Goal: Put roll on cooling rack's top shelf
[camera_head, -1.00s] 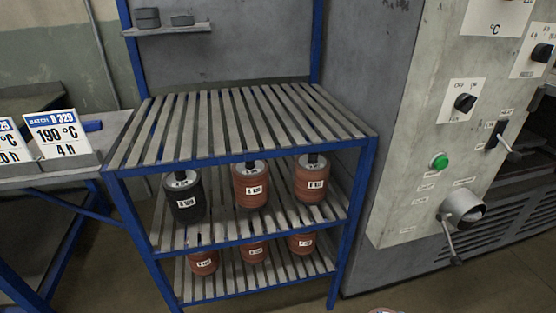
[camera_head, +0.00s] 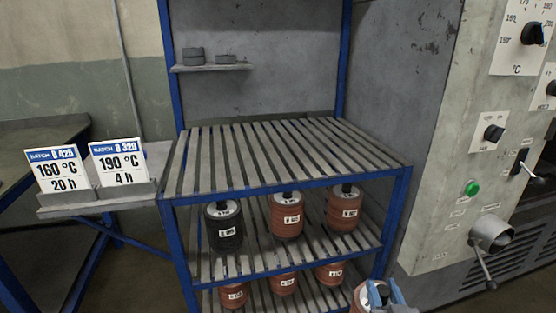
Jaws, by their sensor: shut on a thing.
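The cooling rack (camera_head: 284,191) has a blue frame and grey slatted shelves. Its top slatted shelf (camera_head: 270,155) is empty. My gripper (camera_head: 384,295) shows at the bottom edge, right of centre, in front of the rack's right front leg and below top shelf height in the picture. It is shut on a reddish-brown roll (camera_head: 360,299), which is partly cut off by the frame edge. The fingertips are only partly visible.
The middle shelf holds a black roll (camera_head: 224,228) and two reddish rolls; several reddish rolls stand below. A small upper ledge (camera_head: 212,68) carries dark discs. Batch signs (camera_head: 118,163) stand left. A grey oven panel (camera_head: 455,190) with a protruding handle (camera_head: 484,262) is at right.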

